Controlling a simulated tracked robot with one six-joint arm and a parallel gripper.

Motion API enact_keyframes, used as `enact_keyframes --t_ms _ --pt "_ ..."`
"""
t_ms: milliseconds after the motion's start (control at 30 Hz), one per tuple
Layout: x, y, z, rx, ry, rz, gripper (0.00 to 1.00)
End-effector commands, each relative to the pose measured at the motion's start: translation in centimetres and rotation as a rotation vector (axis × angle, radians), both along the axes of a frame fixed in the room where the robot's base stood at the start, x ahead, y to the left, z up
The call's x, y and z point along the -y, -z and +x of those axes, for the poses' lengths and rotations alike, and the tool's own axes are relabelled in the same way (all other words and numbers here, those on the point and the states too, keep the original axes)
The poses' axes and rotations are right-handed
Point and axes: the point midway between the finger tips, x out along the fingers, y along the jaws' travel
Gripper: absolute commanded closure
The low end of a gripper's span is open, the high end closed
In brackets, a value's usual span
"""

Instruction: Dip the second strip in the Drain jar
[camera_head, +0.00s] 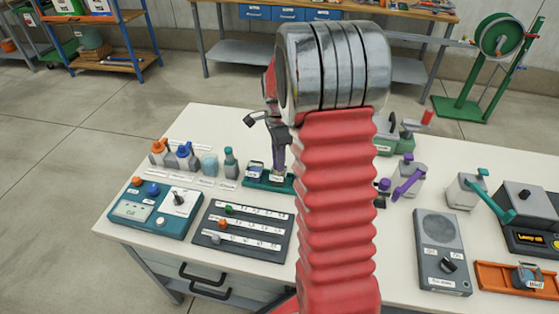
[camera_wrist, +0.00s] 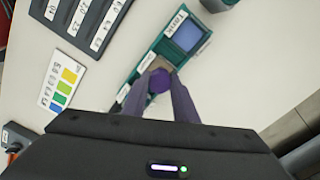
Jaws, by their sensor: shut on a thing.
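In the head view my gripper (camera_head: 279,165) is just above the same green tray (camera_head: 256,184), partly behind my arm. To its left stand an orange-topped bottle (camera_head: 158,152), a blue-topped bottle (camera_head: 186,156), a pale blue jar (camera_head: 209,165) and a dark teal bottle (camera_head: 230,163). Their labels are too small to read, so I cannot tell which is the Drain jar.
A teal meter (camera_head: 156,208) and a dark panel with sliding knobs (camera_head: 243,230) lie in front of the bottles. A colour chart (camera_wrist: 63,83) lies left of the tray in the wrist view. Purple-handled valve (camera_head: 408,180) and grey switch box (camera_head: 442,252) stand to the right.

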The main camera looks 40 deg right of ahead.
Motion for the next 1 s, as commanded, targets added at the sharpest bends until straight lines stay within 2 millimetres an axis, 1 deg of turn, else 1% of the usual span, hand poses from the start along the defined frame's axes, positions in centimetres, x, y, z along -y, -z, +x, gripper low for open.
enact_keyframes --t_ms 1000 --pt "0.1 -5.8 0.0 0.001 0.001 0.000 0.88"
